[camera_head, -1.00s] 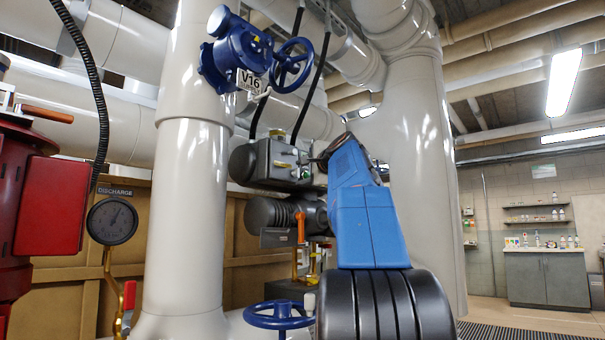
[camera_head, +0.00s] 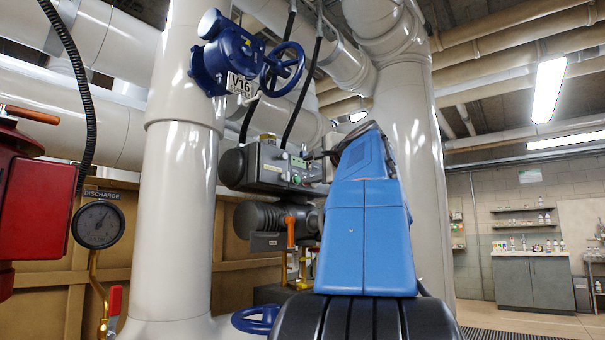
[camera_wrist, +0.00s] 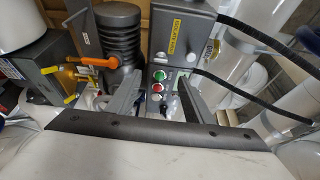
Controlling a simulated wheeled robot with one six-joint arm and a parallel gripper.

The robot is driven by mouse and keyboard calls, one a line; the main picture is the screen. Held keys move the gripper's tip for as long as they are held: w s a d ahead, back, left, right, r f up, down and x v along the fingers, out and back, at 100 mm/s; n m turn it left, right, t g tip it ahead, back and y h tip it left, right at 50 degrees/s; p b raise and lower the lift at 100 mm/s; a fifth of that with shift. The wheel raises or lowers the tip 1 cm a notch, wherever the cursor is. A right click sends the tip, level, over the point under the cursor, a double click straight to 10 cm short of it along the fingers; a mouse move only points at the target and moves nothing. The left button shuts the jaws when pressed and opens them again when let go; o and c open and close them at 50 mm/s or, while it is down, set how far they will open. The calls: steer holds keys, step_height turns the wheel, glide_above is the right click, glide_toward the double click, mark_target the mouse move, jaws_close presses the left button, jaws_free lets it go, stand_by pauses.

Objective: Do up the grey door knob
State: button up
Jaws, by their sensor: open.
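My gripper (camera_wrist: 159,84) is open in the wrist view, with one grey finger on each side of a grey control box (camera_wrist: 177,55). The box has a green button (camera_wrist: 159,75) and a red button (camera_wrist: 157,88), which show between my fingers. The same box (camera_head: 262,168) shows in the head view, left of my blue arm. My arm hides my gripper in the head view. I cannot make out a grey door knob in either view. Nothing is seen held between the fingers.
A blue valve V16 (camera_head: 225,62) sits on a thick pale pipe (camera_head: 172,215). A discharge gauge (camera_head: 98,224) and red equipment (camera_head: 35,210) stand at left. An orange lever (camera_head: 291,232) is below the control box. A grey cabinet (camera_head: 533,280) stands far right beyond open floor.

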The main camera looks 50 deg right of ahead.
steer(key=shift+v, duration=2.9)
steer(key=shift+s, duration=0.1)
